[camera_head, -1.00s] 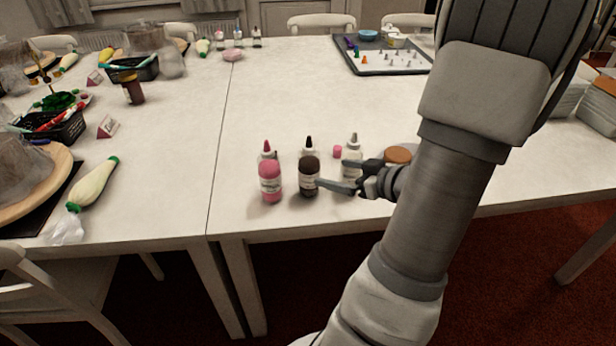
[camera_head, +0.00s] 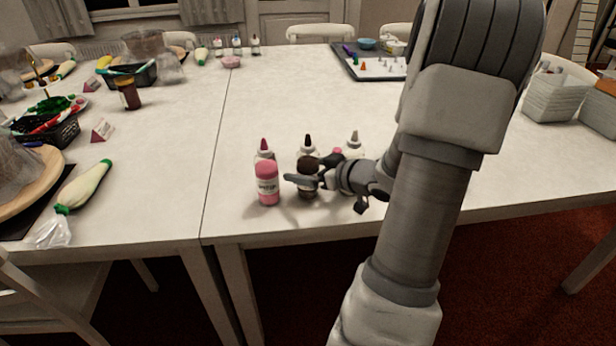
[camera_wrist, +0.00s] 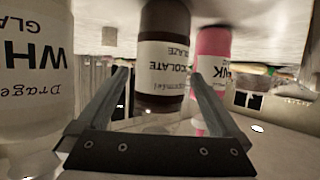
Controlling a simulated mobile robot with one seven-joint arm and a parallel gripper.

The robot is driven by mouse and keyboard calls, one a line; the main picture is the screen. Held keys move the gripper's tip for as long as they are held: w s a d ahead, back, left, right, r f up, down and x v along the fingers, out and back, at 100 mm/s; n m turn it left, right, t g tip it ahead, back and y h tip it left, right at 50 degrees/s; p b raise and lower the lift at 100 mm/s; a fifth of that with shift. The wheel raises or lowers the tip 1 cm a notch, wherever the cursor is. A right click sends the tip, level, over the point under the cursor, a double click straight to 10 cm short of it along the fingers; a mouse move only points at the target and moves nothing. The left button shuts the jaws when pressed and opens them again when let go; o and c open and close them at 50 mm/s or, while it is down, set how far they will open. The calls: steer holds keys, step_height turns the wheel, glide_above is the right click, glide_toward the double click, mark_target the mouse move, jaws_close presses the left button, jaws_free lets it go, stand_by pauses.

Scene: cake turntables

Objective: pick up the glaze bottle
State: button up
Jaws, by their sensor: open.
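The chocolate glaze bottle (camera_head: 307,190), dark brown with a pale label and dark tip, stands upright in the middle of a row near the table's front edge. My gripper (camera_head: 303,170) reaches it from the right, one finger crossing in front of it. In the wrist view, which shows labels upside down, the chocolate glaze bottle (camera_wrist: 165,60) appears between the open fingers (camera_wrist: 160,75). I cannot tell whether either finger touches it. A pink bottle (camera_head: 267,188) stands to its left. A white glaze bottle (camera_wrist: 32,75) is close beside my gripper; my gripper partly hides it in the head view (camera_head: 354,148).
The table (camera_head: 300,100) is clear behind the row. A grey tray (camera_head: 372,70) with small pieces stands at the back. A piping bag (camera_head: 85,187) and a black basket (camera_head: 48,132) lie on the left. White boxes (camera_head: 555,97) stand at right.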

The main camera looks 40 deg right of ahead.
mark_target(308, 135)
steer(key=shift+r, duration=0.1)
steer(key=c, duration=0.9)
steer(key=shift+o, duration=0.7)
step_height(308, 135, up, 9)
steer(key=p, duration=0.5)
steer(key=shift+r, duration=0.55)
steer(key=shift+c, duration=1.1)
